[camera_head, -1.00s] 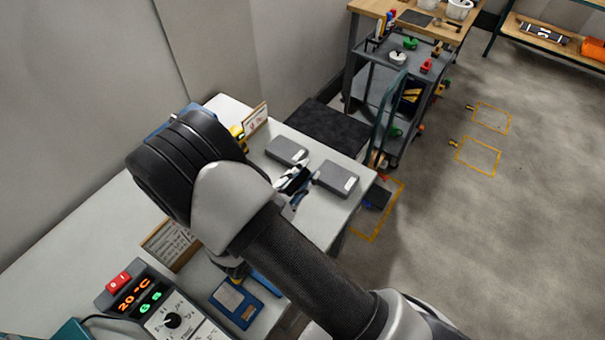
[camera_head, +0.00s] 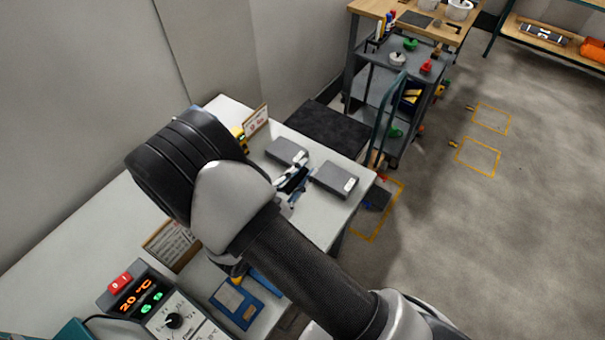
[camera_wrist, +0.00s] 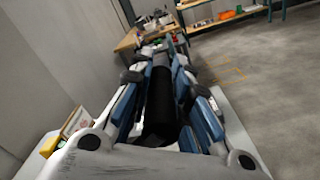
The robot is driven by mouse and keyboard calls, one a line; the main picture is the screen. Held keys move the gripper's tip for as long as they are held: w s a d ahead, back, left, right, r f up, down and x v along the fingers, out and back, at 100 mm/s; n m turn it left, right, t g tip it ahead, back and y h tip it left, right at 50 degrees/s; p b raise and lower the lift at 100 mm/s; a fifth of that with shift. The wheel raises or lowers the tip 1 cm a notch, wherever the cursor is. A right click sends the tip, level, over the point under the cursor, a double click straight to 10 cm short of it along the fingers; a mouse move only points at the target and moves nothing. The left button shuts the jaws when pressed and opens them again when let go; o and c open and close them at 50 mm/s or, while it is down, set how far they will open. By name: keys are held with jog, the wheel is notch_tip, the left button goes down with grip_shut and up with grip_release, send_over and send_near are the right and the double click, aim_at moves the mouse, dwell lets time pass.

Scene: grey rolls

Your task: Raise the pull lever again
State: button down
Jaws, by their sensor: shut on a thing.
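In the wrist view, a thick black bar (camera_wrist: 159,92), which looks like the pull lever's handle, lies between the blue-padded fingers of my gripper (camera_wrist: 163,58). The gripper is shut on it. In the head view, my gripper (camera_head: 292,182) is small and partly covered by my arm. It sits over the white bench between two grey boxes. The lever's base and pivot are hidden, so I cannot tell its exact angle.
One grey box (camera_head: 287,151) is left of the gripper and another grey box (camera_head: 336,179) right of it. A control panel (camera_head: 150,300) and a blue tray (camera_head: 237,302) are at the near end. A grey cart (camera_head: 420,62) stands beyond the bench; open floor lies right.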

jog(key=w+a+r+n+p, duration=0.4)
jog(key=a+r, duration=0.1)
jog(key=r, duration=0.1)
jog(key=shift+w+a+r, duration=0.25)
jog(key=shift+a+r, duration=0.15)
dwell(0.3)
jog(key=c, duration=1.4)
grip_release()
jog(key=shift+c, duration=0.2)
jog(key=v, duration=1.2)
